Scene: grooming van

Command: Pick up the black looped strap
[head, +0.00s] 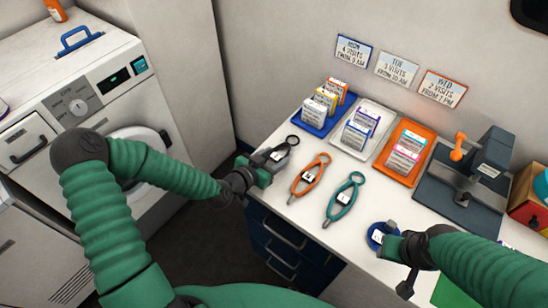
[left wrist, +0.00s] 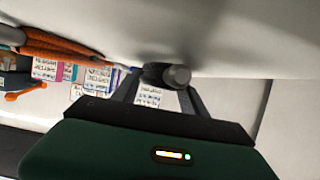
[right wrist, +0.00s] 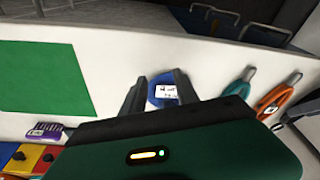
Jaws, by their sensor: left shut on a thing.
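The black looped strap (head: 290,142) is at the left end of the white counter, with a pale label on it. My left gripper (head: 266,165) is shut on its near part, by the counter's edge. In the left wrist view a dark rounded part of the strap (left wrist: 167,75) shows between the fingertips; the rest is hard to make out there. My right gripper (head: 388,234) is open over the front of the counter, by a round blue item with a white label (head: 376,236). That blue item also shows between the fingers in the right wrist view (right wrist: 165,93).
An orange looped strap (head: 309,175) and a teal one (head: 344,200) lie right of the black one. Behind them are a blue tray (head: 307,128), a white tray (head: 345,143) and an orange tray (head: 405,176) with small boxes. A dark device (head: 465,180) stands at the right.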

